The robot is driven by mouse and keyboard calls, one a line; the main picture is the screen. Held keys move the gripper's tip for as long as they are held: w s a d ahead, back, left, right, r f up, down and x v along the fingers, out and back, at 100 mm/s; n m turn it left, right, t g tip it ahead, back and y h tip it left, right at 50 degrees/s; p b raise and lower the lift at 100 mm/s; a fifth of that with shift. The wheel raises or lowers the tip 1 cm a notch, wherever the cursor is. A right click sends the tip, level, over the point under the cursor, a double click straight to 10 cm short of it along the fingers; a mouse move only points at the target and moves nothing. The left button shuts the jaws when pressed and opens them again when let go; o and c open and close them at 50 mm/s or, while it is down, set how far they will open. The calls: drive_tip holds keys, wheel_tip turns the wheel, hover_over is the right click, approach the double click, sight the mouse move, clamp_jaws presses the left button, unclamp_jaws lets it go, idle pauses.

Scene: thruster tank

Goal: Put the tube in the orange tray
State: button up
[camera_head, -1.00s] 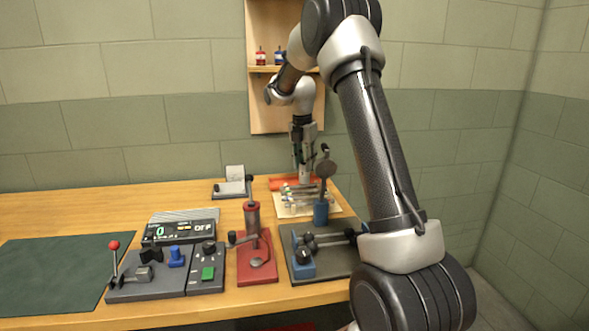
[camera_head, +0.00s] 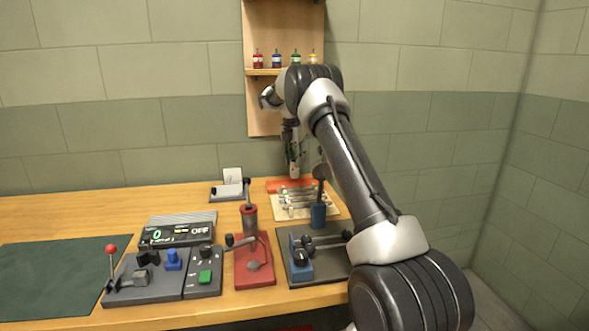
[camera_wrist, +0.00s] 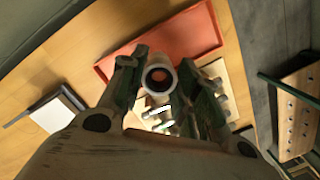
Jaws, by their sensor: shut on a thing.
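My gripper (camera_wrist: 165,95) is shut on a tube (camera_wrist: 159,77), a pale hollow cylinder seen end-on between the fingers in the wrist view. The orange tray (camera_wrist: 190,35) lies flat on the table behind the tube in that view. In the head view the orange tray (camera_head: 280,184) shows at the back of the table, partly hidden by my gripper (camera_head: 295,172). My gripper points down over the tray's area there. The tube is too small to make out in the head view, and its height above the tray cannot be told.
A pale rack board with several metal parts (camera_head: 305,206) lies just in front of the tray. A blue post tool (camera_head: 319,214), a red press (camera_head: 255,262) and a control box (camera_head: 135,285) stand nearer. Small bottles (camera_head: 276,60) sit on a wall shelf.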

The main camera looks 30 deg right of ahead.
sight(295, 168)
drive_tip(key=shift+w+f, duration=0.15)
drive_tip(key=shift+f, duration=1.9)
drive_tip(key=shift+f, duration=0.1)
drive_tip(key=o, duration=1)
drive_tip(key=r, duration=0.7)
drive_tip(key=shift+s+a+r, duration=0.2)
drive_tip(key=shift+a+r, duration=0.15)
